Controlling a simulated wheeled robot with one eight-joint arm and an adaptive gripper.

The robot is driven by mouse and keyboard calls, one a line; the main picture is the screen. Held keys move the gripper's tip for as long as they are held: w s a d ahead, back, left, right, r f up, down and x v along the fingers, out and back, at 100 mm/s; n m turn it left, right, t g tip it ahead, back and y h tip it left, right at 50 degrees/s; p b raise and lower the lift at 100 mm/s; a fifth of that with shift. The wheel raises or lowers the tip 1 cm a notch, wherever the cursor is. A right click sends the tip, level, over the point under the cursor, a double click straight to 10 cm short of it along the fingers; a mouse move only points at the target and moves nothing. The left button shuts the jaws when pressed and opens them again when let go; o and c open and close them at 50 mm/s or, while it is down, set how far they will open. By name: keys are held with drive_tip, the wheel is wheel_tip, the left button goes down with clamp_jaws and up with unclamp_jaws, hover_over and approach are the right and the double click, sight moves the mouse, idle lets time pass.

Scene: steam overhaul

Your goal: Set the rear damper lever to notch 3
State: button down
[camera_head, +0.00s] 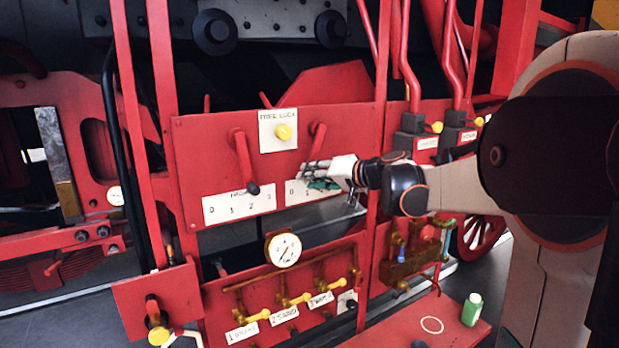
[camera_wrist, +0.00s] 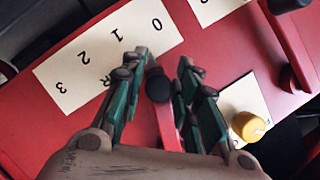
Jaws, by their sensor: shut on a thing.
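The rear damper lever is the right one of two red levers on the red panel; its red upper part (camera_head: 317,135) shows in the head view. In the wrist view its black knob (camera_wrist: 157,86) sits between my green-padded fingers, with the red shaft behind it. My gripper (camera_head: 312,176) is closed around the lever's knob end; it also shows in the wrist view (camera_wrist: 157,80). The white notch plate (camera_wrist: 75,75) appears upside down there, with 0, 1, 2 and 3 readable. The knob lies nearest the 0 and 1 end. In the head view my gripper hides most of this plate.
The left lever (camera_head: 243,165) hangs down over its own notch plate (camera_head: 225,208), near 2 and 3. A yellow knob (camera_head: 284,132) on a white plate sits between the levers. Below are a gauge (camera_head: 283,249) and yellow-handled valves. A green bottle (camera_head: 471,310) stands at lower right.

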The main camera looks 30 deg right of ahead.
drive_tip(key=d+n+h+b, duration=0.1)
drive_tip(key=d+n+h, duration=0.3)
drive_tip(key=d, duration=0.5)
drive_tip(key=shift+w+r+n, duration=0.2)
drive_tip(key=shift+r+n, duration=0.2)
drive_tip(key=shift+n, duration=0.5)
drive_tip(key=c, duration=1.4)
unclamp_jaws()
drive_tip(key=shift+d, duration=0.1)
drive_tip(key=shift+f, duration=0.2)
